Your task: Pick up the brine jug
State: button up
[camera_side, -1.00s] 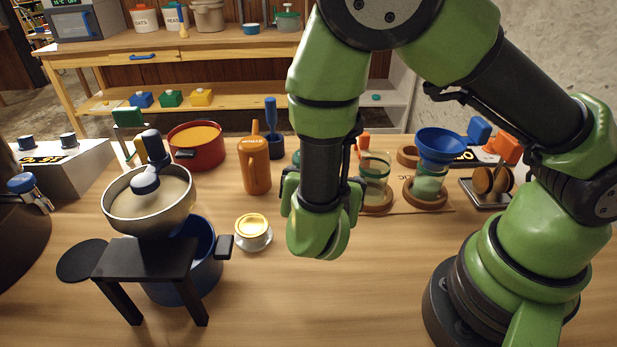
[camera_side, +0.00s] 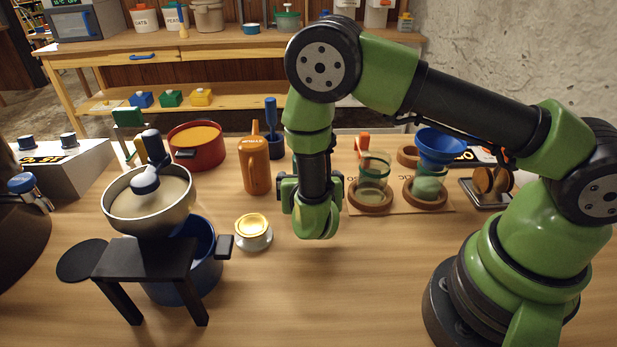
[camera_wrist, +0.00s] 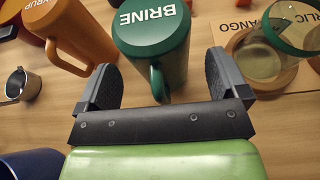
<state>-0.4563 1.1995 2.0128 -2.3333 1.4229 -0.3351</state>
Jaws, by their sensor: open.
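The brine jug (camera_wrist: 152,62) is dark green with white BRINE lettering on its top. It stands upright at the top middle of the wrist view, its handle (camera_wrist: 159,84) facing my gripper. My gripper (camera_wrist: 162,68) is open, one finger to the left of the jug and one to the right, with the handle between them. I cannot tell whether either finger touches it. In the side view my gripper (camera_side: 312,190) is above the table, and the jug is hidden behind my arm.
An orange syrup jug (camera_wrist: 78,32) stands close to the left finger; it also shows in the side view (camera_side: 254,165). Glass jars on wooden rings (camera_side: 372,180) stand to the right, one with a blue funnel (camera_side: 441,145). A small cup (camera_side: 252,228) is at left.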

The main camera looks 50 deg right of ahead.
jog(key=shift+w, duration=0.1)
jog(key=shift+c, duration=0.3)
jog(key=c, duration=1)
notch_tip(320, 180, up, 10)
